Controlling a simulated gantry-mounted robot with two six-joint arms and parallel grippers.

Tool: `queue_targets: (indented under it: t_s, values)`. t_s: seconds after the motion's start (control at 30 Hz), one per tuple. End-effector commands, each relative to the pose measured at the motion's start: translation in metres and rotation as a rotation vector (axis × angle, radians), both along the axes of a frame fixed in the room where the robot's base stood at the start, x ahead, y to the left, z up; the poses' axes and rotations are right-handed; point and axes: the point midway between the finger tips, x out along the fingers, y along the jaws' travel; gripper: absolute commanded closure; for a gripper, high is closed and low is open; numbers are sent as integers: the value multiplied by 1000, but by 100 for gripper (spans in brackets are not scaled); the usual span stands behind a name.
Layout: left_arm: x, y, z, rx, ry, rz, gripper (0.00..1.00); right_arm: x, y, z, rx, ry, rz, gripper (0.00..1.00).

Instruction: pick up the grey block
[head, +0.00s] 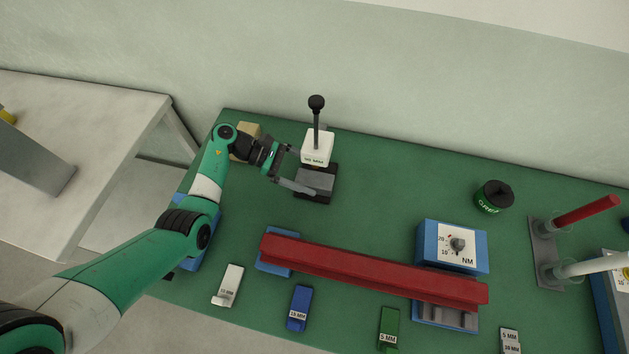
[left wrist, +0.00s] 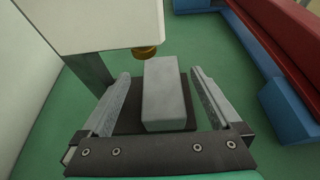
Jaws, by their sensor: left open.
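The grey block (left wrist: 163,92) lies on a dark base plate (left wrist: 130,118) under the white head of a small lever press (head: 317,146). It also shows in the head view (head: 316,181), partly behind a finger. My left gripper (head: 297,170) is open at the press. In the left wrist view its two fingers (left wrist: 158,92) stand on either side of the block, with a gap on each side. A brass tip (left wrist: 145,52) hangs from the press head close to the block's far end. My right gripper is not in view.
A long red beam (head: 370,270) on blue supports lies in front of the press. A blue dial box (head: 452,246), a black and green pot (head: 494,197) and a stand with red and white rods (head: 545,252) are to the right. Labelled pieces line the front edge.

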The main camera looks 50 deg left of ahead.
Motion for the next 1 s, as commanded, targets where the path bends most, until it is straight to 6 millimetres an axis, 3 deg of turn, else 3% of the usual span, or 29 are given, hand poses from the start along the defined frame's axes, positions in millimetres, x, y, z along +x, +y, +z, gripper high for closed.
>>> queue_targets:
  t_s: [0.17,0.3,0.57,1.0]
  values:
    - [10,-20,-22,-2,2,-4,3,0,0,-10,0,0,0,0]
    - [20,-34,-28,-1,1,-3,3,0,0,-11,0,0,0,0]
    - [22,-36,-28,0,0,0,4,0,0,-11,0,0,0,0]
    - [22,-36,-28,0,0,0,84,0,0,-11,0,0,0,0]
